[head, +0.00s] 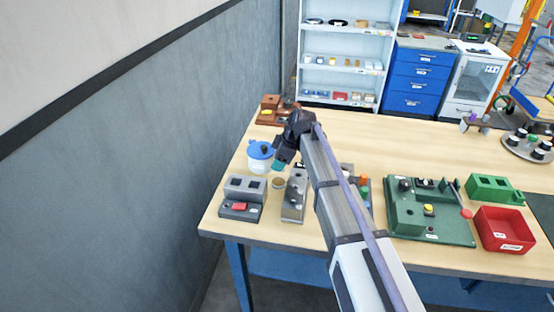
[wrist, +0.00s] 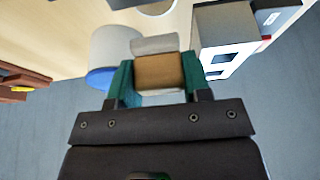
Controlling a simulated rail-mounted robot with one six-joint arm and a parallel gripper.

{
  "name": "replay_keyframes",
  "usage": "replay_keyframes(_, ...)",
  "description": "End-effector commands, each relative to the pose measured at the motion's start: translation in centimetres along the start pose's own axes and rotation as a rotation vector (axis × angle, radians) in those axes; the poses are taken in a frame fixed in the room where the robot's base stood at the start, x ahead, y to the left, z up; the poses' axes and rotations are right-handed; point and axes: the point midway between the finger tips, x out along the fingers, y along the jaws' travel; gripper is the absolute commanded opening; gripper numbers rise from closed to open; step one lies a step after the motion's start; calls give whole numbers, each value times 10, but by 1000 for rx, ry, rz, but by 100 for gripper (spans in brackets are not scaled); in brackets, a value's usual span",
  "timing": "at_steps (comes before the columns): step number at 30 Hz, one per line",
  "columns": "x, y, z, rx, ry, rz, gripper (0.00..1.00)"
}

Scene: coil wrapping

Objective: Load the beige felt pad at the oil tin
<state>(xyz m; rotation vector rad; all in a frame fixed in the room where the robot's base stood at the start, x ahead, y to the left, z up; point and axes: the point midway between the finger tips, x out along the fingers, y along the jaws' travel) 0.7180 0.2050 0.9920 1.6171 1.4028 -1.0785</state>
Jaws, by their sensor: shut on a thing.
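My gripper (wrist: 157,82) has teal fingers shut on a tan block with a pale end, which I take to be the beige felt pad (wrist: 158,72). A white tin with a blue lid, seemingly the oil tin (head: 261,163), stands upright just left of the gripper. It also shows in the wrist view (wrist: 112,45), behind the left finger. Whether the pad touches the tin cannot be told.
A brown block (head: 270,108) lies behind. A green fixture (head: 430,210) and a red bin (head: 503,231) stand right.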

Motion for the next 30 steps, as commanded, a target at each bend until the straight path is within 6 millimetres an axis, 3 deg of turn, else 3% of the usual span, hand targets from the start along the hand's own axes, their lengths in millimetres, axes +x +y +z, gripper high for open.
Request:
replay_keyframes(12,50,0,20,0,0,0,25)
replay_keyframes(30,50,0,20,0,0,0,25)
